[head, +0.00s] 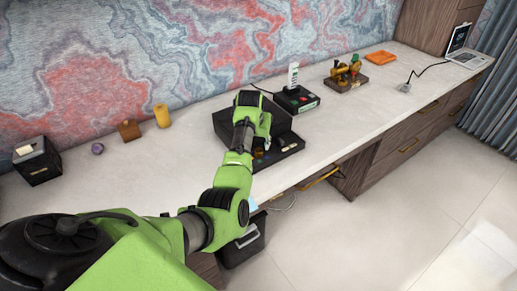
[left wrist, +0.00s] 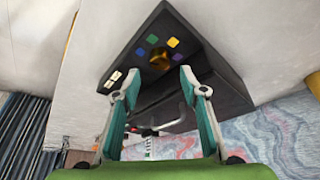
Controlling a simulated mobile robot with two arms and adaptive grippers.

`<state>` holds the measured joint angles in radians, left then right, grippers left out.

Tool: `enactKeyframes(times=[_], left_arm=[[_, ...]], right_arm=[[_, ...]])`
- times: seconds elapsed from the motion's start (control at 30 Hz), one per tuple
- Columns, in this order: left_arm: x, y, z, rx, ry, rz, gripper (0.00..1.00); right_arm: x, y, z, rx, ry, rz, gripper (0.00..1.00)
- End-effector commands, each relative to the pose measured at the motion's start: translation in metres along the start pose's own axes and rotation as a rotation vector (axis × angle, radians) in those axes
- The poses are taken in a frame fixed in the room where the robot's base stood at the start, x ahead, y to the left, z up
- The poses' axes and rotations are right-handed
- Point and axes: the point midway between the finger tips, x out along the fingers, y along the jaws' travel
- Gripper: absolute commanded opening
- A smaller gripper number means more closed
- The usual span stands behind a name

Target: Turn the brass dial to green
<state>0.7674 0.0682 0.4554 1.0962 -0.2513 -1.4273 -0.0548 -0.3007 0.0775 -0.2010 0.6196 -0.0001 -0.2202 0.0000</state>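The brass dial (left wrist: 159,60) sits on the dark panel (left wrist: 130,58) of a black box in the left wrist view. I cannot tell which one the dial points to. My left gripper (left wrist: 160,83) is open, its teal-padded fingers apart, with the dial just beyond and between the tips. No contact shows. In the head view my left gripper (head: 262,124) is over the black box (head: 229,119) and hides much of it. My right gripper is not in view.
A black device (head: 297,100) and a brass object on a wooden base (head: 346,82) stand to the right, an orange tray (head: 380,58) farther on. A yellow cylinder (head: 162,115), purple ball (head: 97,148) and black box with a light top (head: 37,163) stand left.

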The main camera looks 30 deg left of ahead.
Motion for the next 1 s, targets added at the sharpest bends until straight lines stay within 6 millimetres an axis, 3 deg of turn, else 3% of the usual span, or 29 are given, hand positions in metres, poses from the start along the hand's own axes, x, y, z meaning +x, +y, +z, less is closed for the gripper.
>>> enactKeyframes(times=[0.2, 0.4, 0.87, 1.0], left_arm=[[0.032, 0.0, 0.001, 0.0, -0.003, 0.001, 0.39], [0.049, 0.0, 0.0, 0.0, -0.001, 0.0, 0.39], [0.056, 0.0, 0.0, 0.0, 0.0, 0.0, 0.39], [0.056, 0.0, 0.0, 0.0, 0.0, 0.0, 0.03]], right_arm=[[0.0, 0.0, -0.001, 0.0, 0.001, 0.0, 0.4], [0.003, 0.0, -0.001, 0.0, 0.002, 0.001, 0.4], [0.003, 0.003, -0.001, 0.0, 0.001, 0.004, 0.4], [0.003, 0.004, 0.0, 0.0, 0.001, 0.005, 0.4]])
